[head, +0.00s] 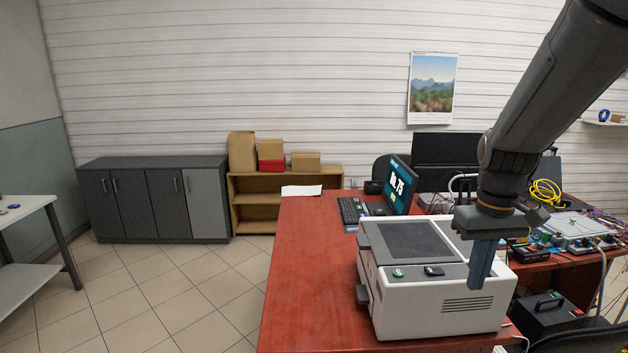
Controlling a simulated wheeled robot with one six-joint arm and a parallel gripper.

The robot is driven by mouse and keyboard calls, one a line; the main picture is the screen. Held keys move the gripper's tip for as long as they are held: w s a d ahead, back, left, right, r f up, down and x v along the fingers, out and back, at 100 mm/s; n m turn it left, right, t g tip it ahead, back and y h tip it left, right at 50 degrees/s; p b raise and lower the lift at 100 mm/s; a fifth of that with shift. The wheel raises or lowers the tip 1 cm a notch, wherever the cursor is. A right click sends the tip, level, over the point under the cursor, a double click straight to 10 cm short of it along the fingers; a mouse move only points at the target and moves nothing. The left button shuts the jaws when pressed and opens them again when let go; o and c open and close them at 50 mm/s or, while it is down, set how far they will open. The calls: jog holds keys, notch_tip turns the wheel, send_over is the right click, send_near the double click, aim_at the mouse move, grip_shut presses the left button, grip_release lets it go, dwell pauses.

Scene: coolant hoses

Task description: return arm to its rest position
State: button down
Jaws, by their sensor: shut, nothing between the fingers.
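My arm (548,95) comes in from the upper right and bends down at the wrist. My gripper (480,282) points downward at the right, in front of the white machine (425,318) in the picture. Its fingers look shut, with nothing seen between them. I cannot tell how far the fingertips are from the machine's side. The machine has a dark panel on top and a green and a black control on its front edge.
The machine stands on a red desk (305,270) with a keyboard (350,211) and a lit monitor (400,186). Electronics and yellow cable (545,192) crowd the right. Grey cabinets (150,200) and a wooden shelf (240,205) line the wall.

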jog(key=s+a+f+b, duration=0.1)
jog(key=s+a+f, duration=0.2)
jog(key=a+f, duration=0.2)
jog(key=s+a+f+t+b, duration=0.1)
jog(key=s+a+f, duration=0.3)
jog(key=a, duration=0.4)
jog(key=shift+s+f+b, duration=0.3)
jog(key=shift+f+b, duration=0.1)
jog(key=c, duration=2.5)
grip_release()
